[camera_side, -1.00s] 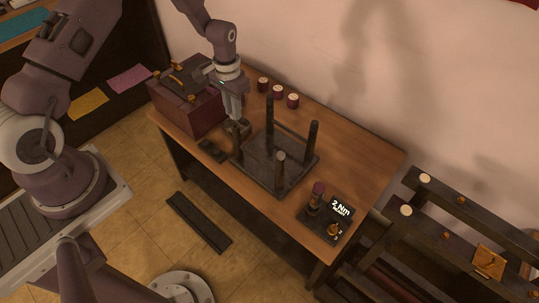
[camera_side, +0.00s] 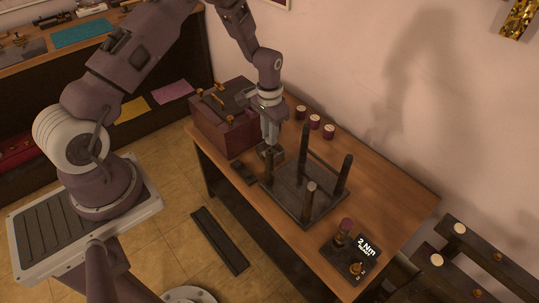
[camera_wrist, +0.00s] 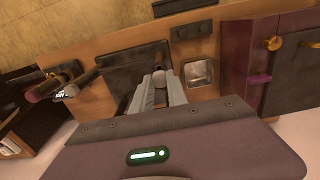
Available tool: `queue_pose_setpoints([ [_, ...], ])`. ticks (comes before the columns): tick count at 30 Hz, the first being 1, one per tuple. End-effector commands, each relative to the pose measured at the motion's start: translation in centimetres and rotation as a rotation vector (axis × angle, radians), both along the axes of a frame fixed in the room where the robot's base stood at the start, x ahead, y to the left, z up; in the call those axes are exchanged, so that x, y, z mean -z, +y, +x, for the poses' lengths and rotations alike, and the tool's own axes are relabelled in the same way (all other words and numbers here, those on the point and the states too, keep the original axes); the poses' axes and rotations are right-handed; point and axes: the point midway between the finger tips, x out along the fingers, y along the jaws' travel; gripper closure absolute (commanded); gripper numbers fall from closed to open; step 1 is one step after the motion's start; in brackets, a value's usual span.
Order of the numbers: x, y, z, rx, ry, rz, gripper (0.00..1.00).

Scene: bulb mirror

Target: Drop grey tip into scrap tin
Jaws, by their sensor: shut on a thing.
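My gripper (camera_side: 270,141) points down between the purple box and the upturned stool, its fingers close together. In the wrist view the fingertips (camera_wrist: 158,82) are shut on a small greyish piece (camera_wrist: 159,97), probably the grey tip, mostly hidden between them. The scrap tin (camera_wrist: 199,72) is a small shiny square tray on the table, just right of the fingers in the wrist view. In the side view the gripper is over or beside the tin's place, and I cannot tell the gap. The inside of the tin looks empty.
The dark upturned stool (camera_side: 283,198) stands beside the gripper with upright legs (camera_side: 342,175). The purple box (camera_side: 222,133) is on the other side. Several purple pots (camera_side: 314,122) line the back. A torque display (camera_side: 366,248) sits at the near right.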

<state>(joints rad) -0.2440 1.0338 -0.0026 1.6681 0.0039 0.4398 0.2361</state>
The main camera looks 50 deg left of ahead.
Motion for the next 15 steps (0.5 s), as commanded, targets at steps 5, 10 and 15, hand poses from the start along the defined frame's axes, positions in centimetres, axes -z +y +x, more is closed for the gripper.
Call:
queue_pose_setpoints([
  [5, 2.3, 3.8, 2.3, -0.058, 0.0, 0.003, 1.0],
  [10, 5.0, 7.9, 6.3, -0.061, 0.0, 0.005, 1.0],
  [15, 6.0, 8.8, 8.6, -0.007, 0.001, 0.002, 1.0],
])
